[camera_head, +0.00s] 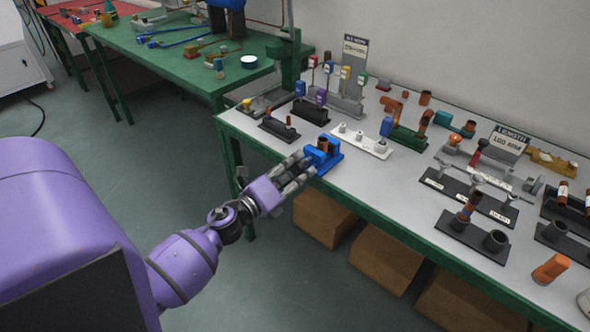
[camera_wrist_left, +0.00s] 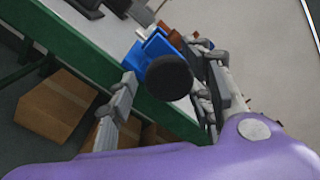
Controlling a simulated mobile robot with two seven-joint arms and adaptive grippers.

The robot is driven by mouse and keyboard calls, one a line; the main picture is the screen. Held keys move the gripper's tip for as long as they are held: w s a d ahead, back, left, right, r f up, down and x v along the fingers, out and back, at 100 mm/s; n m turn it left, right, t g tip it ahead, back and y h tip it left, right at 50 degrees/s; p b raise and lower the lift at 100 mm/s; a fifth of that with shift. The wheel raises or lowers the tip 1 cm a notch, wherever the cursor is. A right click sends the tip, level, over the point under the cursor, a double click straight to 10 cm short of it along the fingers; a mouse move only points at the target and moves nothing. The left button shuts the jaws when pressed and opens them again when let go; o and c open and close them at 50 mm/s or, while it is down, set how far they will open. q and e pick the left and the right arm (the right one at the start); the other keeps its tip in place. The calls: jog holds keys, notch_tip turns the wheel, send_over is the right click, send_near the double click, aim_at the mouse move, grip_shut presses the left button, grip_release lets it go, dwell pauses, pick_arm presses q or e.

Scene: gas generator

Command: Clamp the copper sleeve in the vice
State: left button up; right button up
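A small blue vice (camera_head: 324,160) stands at the near left edge of the grey-topped table. A brown copper sleeve (camera_head: 323,144) shows upright at its top; whether the jaws grip it I cannot tell. My left gripper (camera_head: 303,169) is just left of the vice, fingers spread and pointing at it. In the left wrist view, the blue vice (camera_wrist_left: 150,48) lies between and beyond my gripper's open fingers (camera_wrist_left: 165,100). A dark round knob-like part (camera_wrist_left: 169,79) is in front of the vice and hides part of it. Contact is unclear. My right gripper is not in view.
A dark stand with small copper pieces (camera_head: 279,129) is left of the vice, and a white stand (camera_head: 361,141) is right of it. Several fittings and racks fill the table's right side. Cardboard boxes (camera_head: 385,262) sit below. A green workbench (camera_head: 190,68) stands behind.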

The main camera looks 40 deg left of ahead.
pick_arm(q)
jog(key=shift+r, duration=0.1)
jog(key=s, duration=1.2)
jog(key=shift+a, duration=0.45)
